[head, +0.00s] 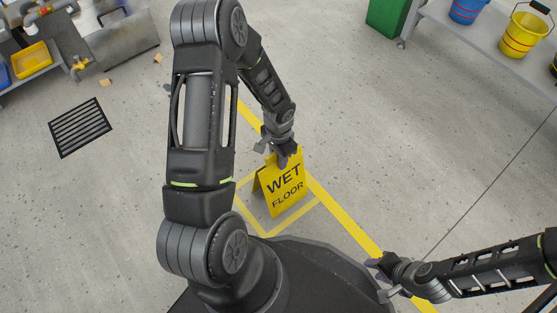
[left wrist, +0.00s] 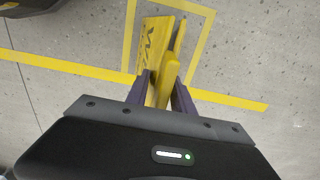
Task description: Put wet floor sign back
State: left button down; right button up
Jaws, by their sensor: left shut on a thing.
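The yellow wet floor sign (head: 283,190) stands upright on the floor, its two panels spread a little, within a yellow taped square (head: 265,233). My left gripper (head: 284,160) is at the top of the sign and shut on it. In the left wrist view the sign (left wrist: 158,50) runs from between the two fingers (left wrist: 160,95) towards the taped square. My right gripper (head: 382,277) is at the lower right, away from the sign; its fingers look spread with nothing between them.
A long yellow floor line (head: 345,220) passes beside the square. A floor drain (head: 80,127) lies at left. A green bin (head: 388,15) and a shelf with blue (head: 466,10) and yellow (head: 523,35) buckets stand at upper right. The floor between is clear.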

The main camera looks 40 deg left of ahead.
pick_arm(q)
jog(key=shift+f, duration=0.25)
jog(key=c, duration=1.1)
grip_release()
jog(key=shift+r, duration=0.1)
notch_tip(320, 180, up, 11)
jog(key=p, duration=0.5)
jog(key=shift+r, duration=0.5)
